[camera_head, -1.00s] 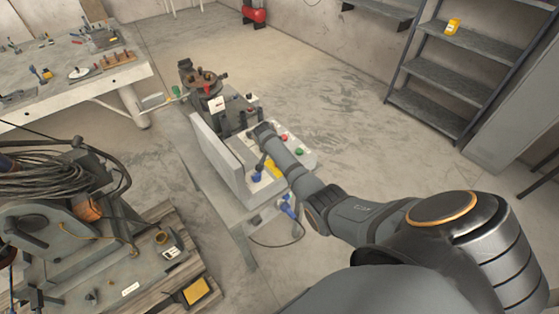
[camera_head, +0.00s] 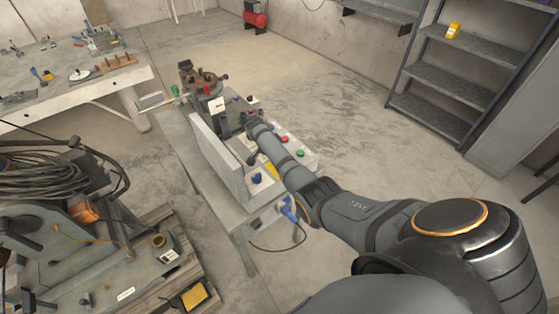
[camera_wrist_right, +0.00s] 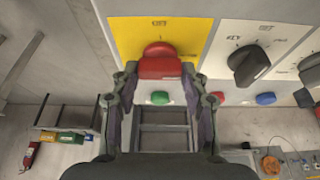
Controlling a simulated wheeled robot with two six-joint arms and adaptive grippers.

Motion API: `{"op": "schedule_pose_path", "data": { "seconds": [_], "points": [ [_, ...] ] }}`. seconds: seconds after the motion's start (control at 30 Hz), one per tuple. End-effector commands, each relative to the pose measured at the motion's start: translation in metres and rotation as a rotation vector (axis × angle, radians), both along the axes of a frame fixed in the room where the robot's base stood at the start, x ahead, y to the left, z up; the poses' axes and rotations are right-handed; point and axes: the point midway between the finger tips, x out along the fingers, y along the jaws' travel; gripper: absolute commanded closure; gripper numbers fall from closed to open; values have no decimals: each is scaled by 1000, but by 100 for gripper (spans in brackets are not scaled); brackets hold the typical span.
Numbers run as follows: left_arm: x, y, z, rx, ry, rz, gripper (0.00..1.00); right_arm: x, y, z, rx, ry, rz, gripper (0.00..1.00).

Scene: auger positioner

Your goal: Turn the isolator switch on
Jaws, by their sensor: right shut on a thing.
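The isolator switch is a red rotary knob (camera_wrist_right: 160,62) on a yellow plate (camera_wrist_right: 127,38) in the right wrist view. My right gripper (camera_wrist_right: 160,70) has its two fingers on either side of the knob and is shut on it. The knob's grip bar lies across between the fingertips. In the head view my right arm reaches over the control box, and part of the yellow plate (camera_head: 271,171) shows beside it. The knob is hidden there by my arm. My left gripper is in neither view.
Black rotary knobs (camera_wrist_right: 249,64) sit on white plates right of the switch. Green (camera_wrist_right: 160,98), red and blue (camera_wrist_right: 266,99) buttons are close by. A grey upright panel (camera_head: 216,155) stands along the box's left side. A blue plug (camera_head: 288,209) with cable is at the near end.

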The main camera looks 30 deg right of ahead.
Motion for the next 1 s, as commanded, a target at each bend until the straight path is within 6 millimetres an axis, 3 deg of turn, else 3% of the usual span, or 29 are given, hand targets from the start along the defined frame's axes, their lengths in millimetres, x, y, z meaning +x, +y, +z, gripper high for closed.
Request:
{"op": "schedule_pose_path", "data": {
  "seconds": [0.13,0.17,0.33,0.67,0.77,1.0],
  "points": [
    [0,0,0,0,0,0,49,1,0,1,0,-3,-1,86],
    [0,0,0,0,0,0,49,1,0,1,0,-3,-1,53],
    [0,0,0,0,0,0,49,0,0,0,0,-1,-1,32],
    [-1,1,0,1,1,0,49,0,1,3,0,-1,0,32],
    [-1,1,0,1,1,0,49,1,7,15,0,-4,1,32],
    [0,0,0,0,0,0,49,-1,29,69,1,-6,1,32]
  ]
}}
